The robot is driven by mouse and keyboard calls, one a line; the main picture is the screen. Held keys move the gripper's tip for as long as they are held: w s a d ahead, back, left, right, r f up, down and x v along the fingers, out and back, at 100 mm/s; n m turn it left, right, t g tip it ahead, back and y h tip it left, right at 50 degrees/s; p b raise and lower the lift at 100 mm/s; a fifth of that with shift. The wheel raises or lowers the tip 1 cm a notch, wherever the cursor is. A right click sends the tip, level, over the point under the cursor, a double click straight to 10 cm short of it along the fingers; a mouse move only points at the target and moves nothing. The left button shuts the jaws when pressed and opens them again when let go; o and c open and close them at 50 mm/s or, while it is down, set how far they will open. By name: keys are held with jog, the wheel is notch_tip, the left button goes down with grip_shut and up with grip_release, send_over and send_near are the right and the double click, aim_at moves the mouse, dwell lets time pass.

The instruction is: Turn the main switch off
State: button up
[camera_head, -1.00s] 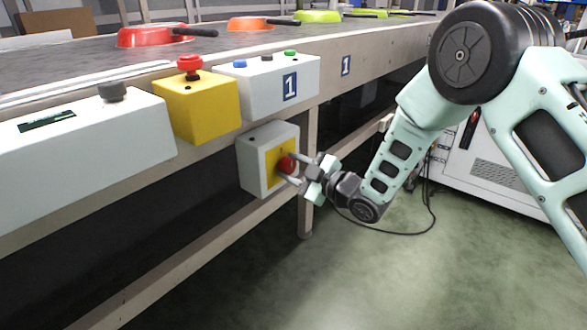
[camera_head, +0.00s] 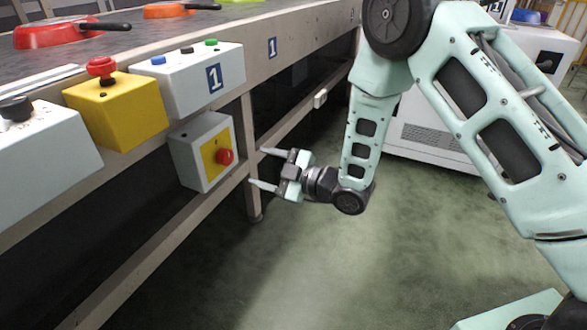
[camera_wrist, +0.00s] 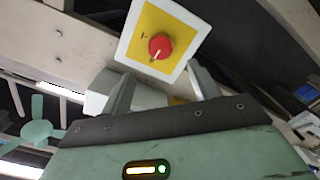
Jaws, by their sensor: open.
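The main switch is a red round knob (camera_head: 224,157) on a yellow plate, on the front of a grey box (camera_head: 188,158) under the conveyor's side. In the wrist view the knob (camera_wrist: 160,46) shows a small white mark on its lower left part. The lettering on the yellow plate (camera_wrist: 176,24) is too small to read. My gripper (camera_head: 258,167) is open and empty. It is to the right of the knob, clear of it, with its fingers pointing at the box. The wrist view shows the two fingers (camera_wrist: 160,82) apart below the knob.
Above the box are a yellow box (camera_head: 118,118) with a red button and a white panel (camera_head: 190,88) with several buttons. Pans (camera_head: 62,33) lie on the conveyor. A conveyor leg (camera_head: 252,195) stands close to my gripper. The green floor (camera_head: 330,260) to the right is open.

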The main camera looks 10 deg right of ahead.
jog(key=p+v, duration=0.1)
jog(key=v, duration=0.6)
jog(key=shift+s+d, duration=0.2)
jog(key=shift+d, duration=0.1)
jog(key=s+d+r+m+g+h, duration=0.1)
jog(key=s+r+m+g+h, duration=0.25)
jog(key=s, duration=0.55)
jog(key=s+r+m+g+h, duration=0.3)
jog(key=s+m+g+h, duration=0.15)
jog(key=s, duration=0.55)
jog(key=s+d+r+m+g+h, duration=0.1)
jog(key=s+r+m+g+h, duration=0.3)
jog(key=s, duration=0.5)
notch_tip(320, 180, up, 36)
jog(key=n+t+h+p, duration=0.1)
jog(key=p, duration=3.6)
jog(key=shift+s+r, duration=0.15)
jog(key=shift+s, duration=0.05)
